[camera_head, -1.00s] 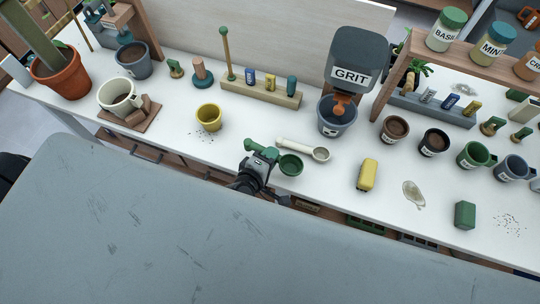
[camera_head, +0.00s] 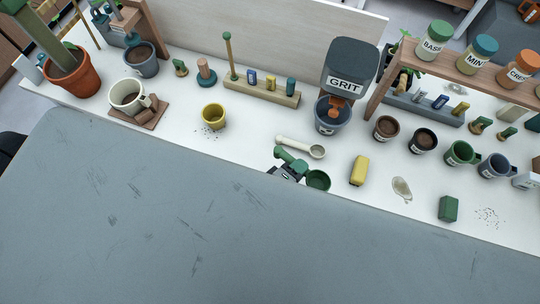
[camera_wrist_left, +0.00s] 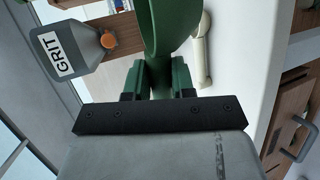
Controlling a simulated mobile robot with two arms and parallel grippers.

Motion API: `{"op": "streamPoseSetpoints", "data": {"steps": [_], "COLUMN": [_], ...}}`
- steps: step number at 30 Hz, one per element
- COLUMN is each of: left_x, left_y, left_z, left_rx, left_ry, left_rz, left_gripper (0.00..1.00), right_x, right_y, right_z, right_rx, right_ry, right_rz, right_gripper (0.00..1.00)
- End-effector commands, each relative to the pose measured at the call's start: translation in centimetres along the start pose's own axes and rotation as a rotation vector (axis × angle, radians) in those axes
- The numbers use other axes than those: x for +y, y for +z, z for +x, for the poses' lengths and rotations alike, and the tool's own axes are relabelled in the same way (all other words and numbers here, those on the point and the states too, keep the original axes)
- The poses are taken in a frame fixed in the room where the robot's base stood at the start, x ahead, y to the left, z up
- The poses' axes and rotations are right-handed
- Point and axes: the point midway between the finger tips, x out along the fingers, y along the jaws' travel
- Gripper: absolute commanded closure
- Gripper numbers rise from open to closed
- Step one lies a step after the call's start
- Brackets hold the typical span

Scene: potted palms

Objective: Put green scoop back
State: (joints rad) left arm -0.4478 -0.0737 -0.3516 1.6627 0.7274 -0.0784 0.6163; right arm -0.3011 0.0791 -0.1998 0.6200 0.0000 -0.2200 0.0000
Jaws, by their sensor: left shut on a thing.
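The green scoop has a stubby handle and a round bowl (camera_head: 318,181). My left gripper (camera_head: 287,171) is shut on the green scoop at the near edge of the white table. In the left wrist view, the left gripper (camera_wrist_left: 158,80) shows its dark green fingers on both sides of the green scoop (camera_wrist_left: 172,28). My right gripper is not in view.
The grey GRIT dispenser (camera_head: 350,70) stands behind, over a blue-grey pot (camera_head: 330,122). A wooden holder (camera_head: 262,93) with several small items is at the back. A yellow block (camera_head: 359,170) lies right of the scoop. A yellow pot (camera_head: 213,115) stands to the left.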

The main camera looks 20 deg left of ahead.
Motion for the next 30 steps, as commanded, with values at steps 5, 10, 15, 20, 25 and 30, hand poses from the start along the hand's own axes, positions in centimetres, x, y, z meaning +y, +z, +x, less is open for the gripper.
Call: {"op": "streamPoseSetpoints", "data": {"steps": [5, 10, 15, 20, 25, 30], "left_x": [0.3, -2.4, -4.6, -5.8, -6.2, -7.0], "left_y": [0.6, -2.7, -6.4, -9.0, -10.1, -10.2], "left_z": [2.0, 2.4, 2.6, 2.6, 2.5, 2.8], "left_rx": [-0.045, -0.047, -0.047, -0.047, -0.047, -0.048], "left_ry": [0.003, 0.001, 0.003, 0.003, 0.003, 0.002], "left_rz": [0.020, 0.025, 0.024, 0.021, 0.018, 0.017], "left_gripper": [1.00, 1.00, 1.00, 1.00, 1.00, 1.00], "right_x": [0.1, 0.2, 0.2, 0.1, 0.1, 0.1], "right_y": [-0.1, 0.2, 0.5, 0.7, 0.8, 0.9], "right_z": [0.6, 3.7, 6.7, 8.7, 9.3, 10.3], "right_rx": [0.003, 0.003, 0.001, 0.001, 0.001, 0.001], "right_ry": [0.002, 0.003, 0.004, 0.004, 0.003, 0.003], "right_rz": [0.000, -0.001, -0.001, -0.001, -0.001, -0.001], "right_gripper": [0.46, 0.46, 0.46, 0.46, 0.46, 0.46]}}
